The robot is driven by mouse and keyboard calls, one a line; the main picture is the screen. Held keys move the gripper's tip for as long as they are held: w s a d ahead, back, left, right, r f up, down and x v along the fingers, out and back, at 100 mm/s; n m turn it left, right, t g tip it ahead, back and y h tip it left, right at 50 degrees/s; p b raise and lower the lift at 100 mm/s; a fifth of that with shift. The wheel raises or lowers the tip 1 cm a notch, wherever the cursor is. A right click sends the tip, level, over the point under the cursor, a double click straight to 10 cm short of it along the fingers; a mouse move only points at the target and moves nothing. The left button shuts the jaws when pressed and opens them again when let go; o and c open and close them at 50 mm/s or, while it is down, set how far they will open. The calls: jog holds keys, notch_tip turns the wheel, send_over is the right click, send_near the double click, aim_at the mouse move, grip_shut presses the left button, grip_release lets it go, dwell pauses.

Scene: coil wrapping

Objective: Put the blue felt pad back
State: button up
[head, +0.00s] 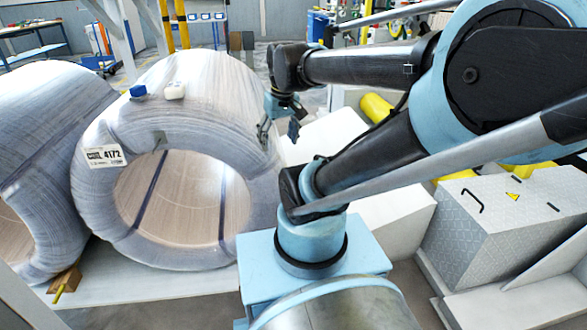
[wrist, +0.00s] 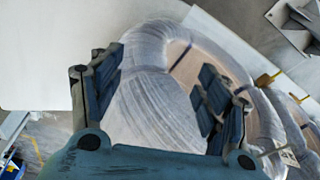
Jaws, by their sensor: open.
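A small blue item (head: 138,91), which may be the blue felt pad, sits on top of the wrapped coil (head: 215,95) in the head view. I cannot tell its material. A small white item (head: 175,91) lies just right of it. My gripper (head: 279,128) is open, to the right of the coil's upper right side and well apart from the blue item. In the wrist view, my gripper (wrist: 160,68) has its fingers spread with nothing between them, and the coil's wrapped side (wrist: 155,105) shows behind. I make out no blue item there.
A second wrapped coil (head: 45,130) stands close at left. The label reading 4172 (head: 105,155) is on the nearer coil's face. A wooden wedge (head: 65,282) lies at the floor plate's edge. Grey boxes (head: 490,215) stand at right. Space above the coils looks clear.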

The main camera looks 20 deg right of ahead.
jog(key=s+d+f+m, duration=0.2)
jog(key=s+d+f, duration=0.1)
jog(key=s+f, duration=0.3)
jog(key=shift+s+d+f+h, duration=0.15)
jog(key=shift+f+h, duration=0.15)
jog(key=shift+f, duration=0.5)
